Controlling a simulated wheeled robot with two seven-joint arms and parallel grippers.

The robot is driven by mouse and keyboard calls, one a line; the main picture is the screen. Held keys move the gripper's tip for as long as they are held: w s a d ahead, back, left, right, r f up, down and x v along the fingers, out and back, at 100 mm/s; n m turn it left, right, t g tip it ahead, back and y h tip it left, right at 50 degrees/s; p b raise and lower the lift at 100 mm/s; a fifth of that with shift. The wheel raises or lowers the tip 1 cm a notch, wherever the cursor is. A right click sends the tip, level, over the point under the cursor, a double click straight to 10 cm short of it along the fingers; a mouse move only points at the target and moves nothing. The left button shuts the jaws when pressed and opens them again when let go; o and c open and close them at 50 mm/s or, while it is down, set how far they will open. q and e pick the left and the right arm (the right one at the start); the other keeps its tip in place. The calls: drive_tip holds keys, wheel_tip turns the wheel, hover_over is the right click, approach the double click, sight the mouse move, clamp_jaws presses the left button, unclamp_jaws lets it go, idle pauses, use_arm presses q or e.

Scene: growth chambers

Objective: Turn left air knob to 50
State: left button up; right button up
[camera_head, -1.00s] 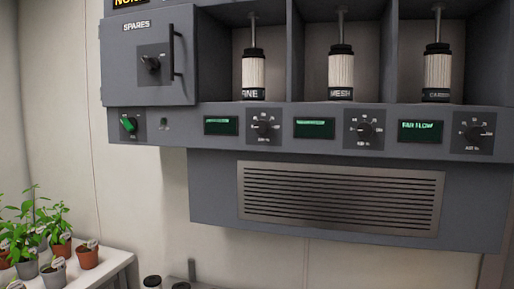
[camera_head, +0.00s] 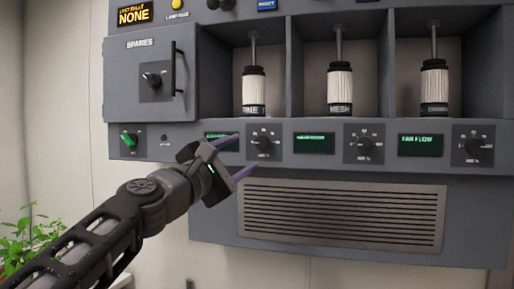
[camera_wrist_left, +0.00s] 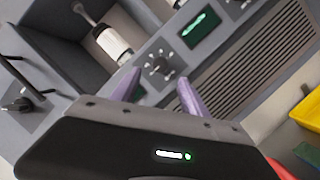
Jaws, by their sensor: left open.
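The left air knob (camera_head: 263,143) is a black dial with a pointer on a dark plate with white scale marks, under the left filter bay. Its setting is too small to read. My left gripper (camera_head: 245,154) is open, its two purple fingers pointing at the panel just left of and around the knob's lower left in the head view. In the left wrist view the knob (camera_wrist_left: 159,66) shows beyond and between the fingertips (camera_wrist_left: 160,84), apart from them. The gripper partly covers the green display (camera_head: 221,141) left of the knob. My right gripper is out of view.
Two more knobs (camera_head: 363,144) (camera_head: 472,146) and green displays (camera_head: 314,143) line the panel to the right. A green switch (camera_head: 129,139) is at the left. A slatted vent (camera_head: 340,213) lies below. Filter cartridges (camera_head: 340,88) stand in the bays above.

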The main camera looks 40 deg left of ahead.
sight(260, 144)
use_arm(q)
drive_tip(key=shift+w, duration=0.1)
drive_tip(key=p+x, duration=0.1)
drive_tip(key=x, duration=0.6)
drive_tip(key=shift+w+r+p, duration=0.1)
drive_tip(key=shift+w+p, duration=0.3)
drive_tip(key=shift+c, duration=0.5)
clamp_jaws()
